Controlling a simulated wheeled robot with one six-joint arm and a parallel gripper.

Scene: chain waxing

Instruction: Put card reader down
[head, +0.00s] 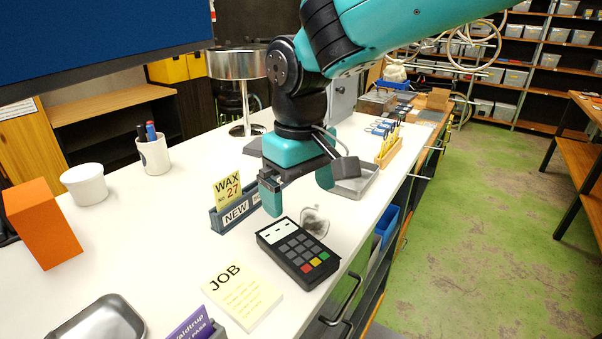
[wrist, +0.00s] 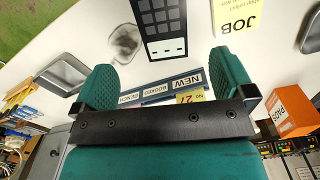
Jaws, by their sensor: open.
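The card reader (head: 298,250) is dark grey with a light screen and a keypad with red, yellow and green keys. It lies flat on the white counter (head: 150,225) near its front edge. Its screen end and part of its keypad also show in the wrist view (wrist: 160,30). My gripper (head: 297,190) is open and empty above the counter, just behind the reader and apart from it. In the wrist view its two teal fingers (wrist: 166,82) are spread wide, with the reader beyond their tips.
A NEW/BOOKED/BENCH rack (head: 236,213) with a yellow WAX 27 card stands left of my gripper. A JOB pad (head: 242,295) lies in front of the reader. A grey smudge (head: 314,222) is behind it. A metal tray (head: 354,184) is further back.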

